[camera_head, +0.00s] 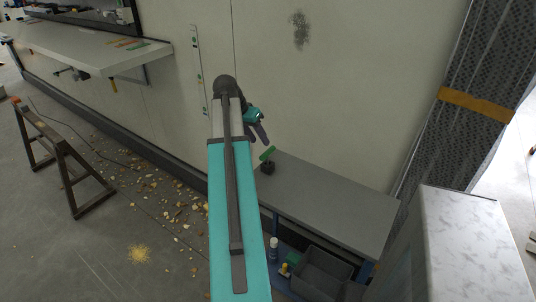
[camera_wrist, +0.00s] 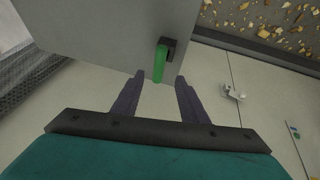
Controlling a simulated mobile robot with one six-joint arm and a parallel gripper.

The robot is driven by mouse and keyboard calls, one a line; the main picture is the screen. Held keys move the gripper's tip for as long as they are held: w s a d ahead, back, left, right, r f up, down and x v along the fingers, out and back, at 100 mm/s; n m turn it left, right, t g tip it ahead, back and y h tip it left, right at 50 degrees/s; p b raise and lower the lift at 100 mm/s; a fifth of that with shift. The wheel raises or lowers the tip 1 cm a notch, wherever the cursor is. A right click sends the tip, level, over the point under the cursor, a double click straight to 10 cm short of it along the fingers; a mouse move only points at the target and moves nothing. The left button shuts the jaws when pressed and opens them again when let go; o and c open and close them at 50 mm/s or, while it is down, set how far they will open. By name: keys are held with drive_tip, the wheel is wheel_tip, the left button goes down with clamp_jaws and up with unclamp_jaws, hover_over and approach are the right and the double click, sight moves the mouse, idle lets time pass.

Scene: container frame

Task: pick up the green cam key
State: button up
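The green cam key (camera_head: 267,153) stands tilted in a small dark block (camera_head: 268,168) on the grey bench top, near its back-left end. In the wrist view the green key (camera_wrist: 159,64) points toward my gripper, with the dark block (camera_wrist: 169,46) at its far end. My gripper (camera_head: 265,138) is above the key in the head view, close to it. In the wrist view my gripper (camera_wrist: 161,76) is open and empty, and the key's near end appears between the two purple fingertips. Whether the fingers are level with the key I cannot tell.
The grey bench (camera_head: 335,198) is otherwise clear on top. A grey bin (camera_head: 322,272) and small bottles are on the shelf below. The wall (camera_head: 330,100) rises close behind. A white marbled box (camera_head: 470,240) stands at right. Debris (camera_head: 165,195) litters the floor left.

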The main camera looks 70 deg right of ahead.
sight(266, 154)
drive_tip(key=shift+x, duration=1.2)
drive_tip(key=shift+p+x, duration=1)
drive_tip(key=shift+x, duration=1.6)
drive_tip(key=shift+s, duration=0.1)
clamp_jaws()
